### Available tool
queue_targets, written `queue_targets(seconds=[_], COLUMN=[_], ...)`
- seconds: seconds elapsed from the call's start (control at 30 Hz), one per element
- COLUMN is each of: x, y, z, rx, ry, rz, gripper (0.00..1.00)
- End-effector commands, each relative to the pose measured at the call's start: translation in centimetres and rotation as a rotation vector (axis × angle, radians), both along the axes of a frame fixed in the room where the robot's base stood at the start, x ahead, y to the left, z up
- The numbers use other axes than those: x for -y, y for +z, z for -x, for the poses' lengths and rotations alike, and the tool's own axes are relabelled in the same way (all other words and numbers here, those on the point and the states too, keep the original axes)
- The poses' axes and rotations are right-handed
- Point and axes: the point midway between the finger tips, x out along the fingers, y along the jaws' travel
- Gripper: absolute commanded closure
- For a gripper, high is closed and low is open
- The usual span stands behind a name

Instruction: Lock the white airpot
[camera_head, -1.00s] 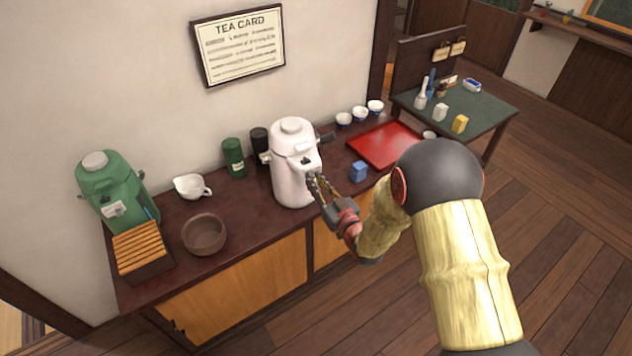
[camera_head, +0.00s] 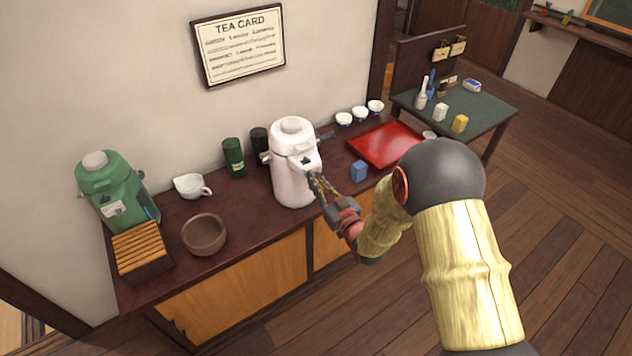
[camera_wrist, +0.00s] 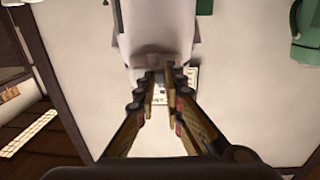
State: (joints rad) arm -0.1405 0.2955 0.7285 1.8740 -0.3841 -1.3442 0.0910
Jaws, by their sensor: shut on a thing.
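The white airpot (camera_head: 292,178) stands upright on the dark wooden counter, its spout head facing my gripper. It also fills the top middle of the wrist view (camera_wrist: 155,22). My gripper (camera_head: 316,178) is at the front of the airpot, just below the spout head. In the wrist view the two fingers (camera_wrist: 161,80) are close together, shut on a small part at the airpot's front. The fingers cover most of that part, so I cannot tell its shape or its locked state.
A dark canister (camera_head: 260,143), a green canister (camera_head: 233,158), a white pouring bowl (camera_head: 191,187), a brown bowl (camera_head: 204,236) and a green airpot (camera_head: 112,190) stand to the left.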

Motion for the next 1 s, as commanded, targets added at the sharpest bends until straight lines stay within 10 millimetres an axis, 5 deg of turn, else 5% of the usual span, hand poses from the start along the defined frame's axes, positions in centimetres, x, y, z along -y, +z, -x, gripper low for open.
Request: queue_targets(seconds=[0.2, 0.43, 0.47, 0.77, 1.0], x=[2.1, 2.1, 2.1, 2.0, 2.0], y=[-0.1, 0.0, 0.0, 0.0, 0.0], z=[-1.2, -1.2, -1.2, -1.2, -1.1], rx=[0.001, 0.0, 0.0, 0.0, 0.0], ry=[-0.003, -0.002, -0.002, -0.002, -0.001], rz=[0.0, 0.0, 0.0, 0.0, 0.0], gripper=[1.0, 1.0, 0.89, 0.72, 0.71])
